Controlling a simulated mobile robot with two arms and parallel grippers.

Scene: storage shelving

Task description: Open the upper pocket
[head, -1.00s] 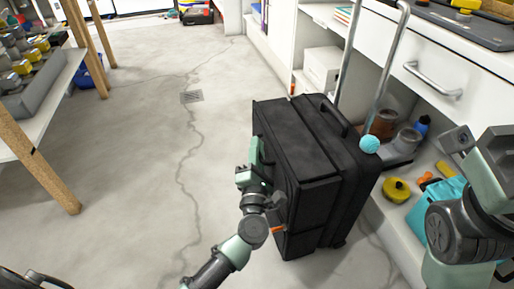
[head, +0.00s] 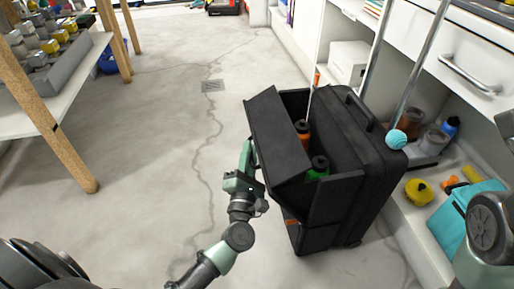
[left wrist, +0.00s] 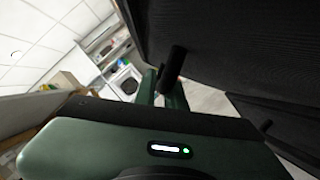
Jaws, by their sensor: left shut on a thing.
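A black suitcase (head: 365,150) stands upright on the floor. Its upper pocket (head: 278,135) is tilted outward to the left and open at the top. An orange bottle (head: 303,130) and a green bottle (head: 318,168) show inside it. My left gripper (head: 249,158) is at the outer face of the pocket front. In the left wrist view, its fingers (left wrist: 163,88) are shut on the black pocket handle (left wrist: 174,62). My right gripper is out of view; part of my right arm shows at the right edge.
White shelving on the right holds a teal ball (head: 396,140), a yellow object (head: 418,191) and a teal box (head: 465,213). A wooden-legged table (head: 66,140) stands at left. The cracked floor (head: 160,170) between is clear.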

